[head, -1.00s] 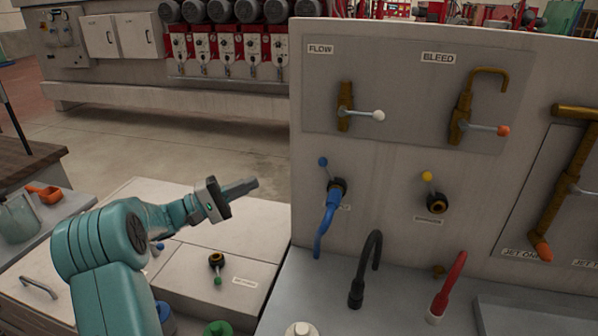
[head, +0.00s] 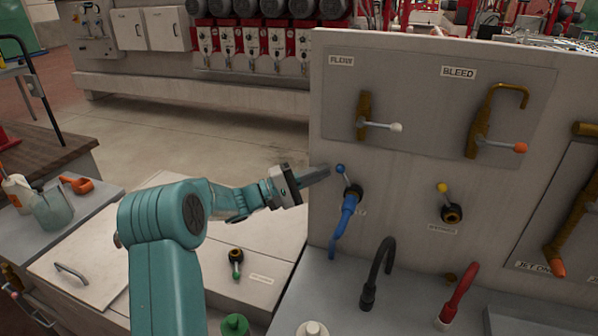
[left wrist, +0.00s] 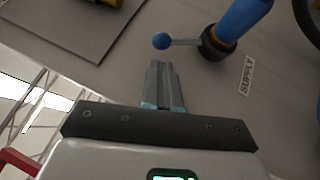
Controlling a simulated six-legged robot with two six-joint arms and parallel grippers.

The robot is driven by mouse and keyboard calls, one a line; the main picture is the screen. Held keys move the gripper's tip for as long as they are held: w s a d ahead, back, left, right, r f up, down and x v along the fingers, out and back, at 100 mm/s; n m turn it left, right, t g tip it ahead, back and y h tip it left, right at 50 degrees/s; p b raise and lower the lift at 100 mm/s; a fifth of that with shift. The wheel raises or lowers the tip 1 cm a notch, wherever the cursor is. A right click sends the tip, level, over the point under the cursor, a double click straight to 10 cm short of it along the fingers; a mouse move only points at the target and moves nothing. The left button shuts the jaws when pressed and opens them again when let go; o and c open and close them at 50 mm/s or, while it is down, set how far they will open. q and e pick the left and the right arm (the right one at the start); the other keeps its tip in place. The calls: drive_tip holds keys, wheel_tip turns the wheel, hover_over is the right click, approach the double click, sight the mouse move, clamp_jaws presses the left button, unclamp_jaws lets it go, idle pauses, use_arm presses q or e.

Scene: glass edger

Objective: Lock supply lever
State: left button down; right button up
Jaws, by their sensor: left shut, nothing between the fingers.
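The supply lever is a short rod with a blue ball knob (head: 340,169) on a dark valve body with a blue hose (head: 345,218), on the upright grey panel. In the left wrist view the knob (left wrist: 161,41) points left from the valve, and the label SUPPLY (left wrist: 246,76) is readable beside it. My left gripper (head: 326,172) is shut and empty, its fingertips just left of the knob in the head view. In the left wrist view the shut fingers (left wrist: 158,64) point at the knob, with a small gap showing. My right gripper is not in view.
A yellow-knobbed valve (head: 451,212) sits to the right on the panel. The FLOW lever (head: 378,124) and BLEED lever (head: 497,145) are above. A black hose (head: 379,270) and a red hose (head: 460,292) rise from the ledge below.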

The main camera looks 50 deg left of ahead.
use_arm(q)
drive_tip(key=w+d+r+m+g+y, duration=0.1)
drive_tip(key=d+g, duration=0.1)
drive_tip(key=w+d+r+m+g+y+p, duration=0.1)
drive_tip(key=d+r+m+g, duration=0.1)
drive_tip(key=w+d+r+m+g+y, duration=0.1)
drive_tip(key=d+r+m+g, duration=0.1)
drive_tip(key=shift+d+r+g+y, duration=0.1)
drive_tip(key=shift+d+g+y, duration=0.2)
drive_tip(key=shift+y, duration=0.1)
drive_tip(key=shift+w+d+m+g+y+p, duration=0.3)
drive_tip(key=shift+d+m+g+y+p, duration=0.1)
drive_tip(key=shift+d+y+p, duration=0.15)
drive_tip(key=shift+w+d+f, duration=0.2)
drive_tip(key=shift+d, duration=0.1)
idle(0.4)
drive_tip(key=shift+d, duration=0.1)
idle(0.6)
drive_tip(key=shift+r, duration=0.1)
